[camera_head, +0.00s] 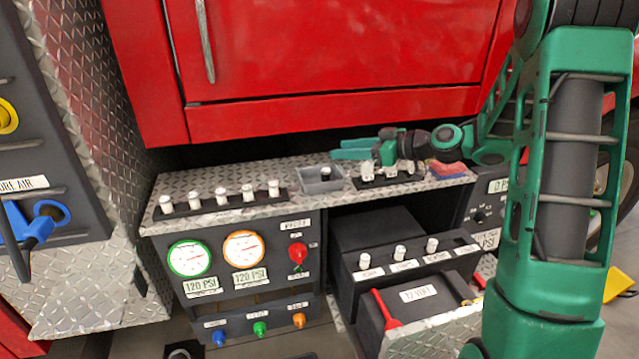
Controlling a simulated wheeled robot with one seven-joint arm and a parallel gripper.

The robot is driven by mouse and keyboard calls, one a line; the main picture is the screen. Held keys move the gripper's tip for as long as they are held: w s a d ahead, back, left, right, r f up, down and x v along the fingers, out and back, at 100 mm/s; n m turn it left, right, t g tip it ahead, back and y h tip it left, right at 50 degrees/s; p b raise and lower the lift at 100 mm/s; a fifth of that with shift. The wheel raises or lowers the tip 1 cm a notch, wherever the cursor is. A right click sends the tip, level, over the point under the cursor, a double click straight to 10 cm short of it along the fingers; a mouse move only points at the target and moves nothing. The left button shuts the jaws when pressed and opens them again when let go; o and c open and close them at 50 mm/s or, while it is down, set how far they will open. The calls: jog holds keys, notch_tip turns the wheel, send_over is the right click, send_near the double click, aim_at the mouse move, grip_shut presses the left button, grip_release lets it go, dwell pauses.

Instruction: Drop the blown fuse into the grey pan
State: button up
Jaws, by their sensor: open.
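The grey pan (311,186) is a small open tray on the diamond-plate counter, left of the row of clear-bodied pieces. A small fuse with a dark body and pale end (325,173) shows inside the pan; it looks like the blown one. My gripper (338,149) points left, above and behind the pan's right side. Its green fingers are open, and no object shows between them.
A black rack with several white fuses (220,199) stands left of the pan. A rack of clear-bodied pieces (390,178) and a red and blue cloth (447,169) lie to the right. A red cabinet (330,70) rises behind.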

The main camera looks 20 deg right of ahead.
jog(key=shift+v, duration=2.15)
jog(key=s+d+f+m+g+h, duration=0.2)
jog(key=s+m, duration=0.3)
jog(key=s, duration=0.8)
jog(key=s+d+f+m+g+h, duration=0.2)
jog(key=s+d+m+g+h, duration=0.2)
jog(key=s, duration=0.9)
jog(key=s+d+f+m+g+h, duration=0.2)
jog(key=s+d+m+g+h, duration=0.2)
jog(key=s, duration=0.9)
jog(key=shift+d+m+g, duration=0.2)
jog(key=shift+m+g, duration=0.1)
jog(key=shift+m, duration=0.9)
jog(key=shift+s, duration=0.15)
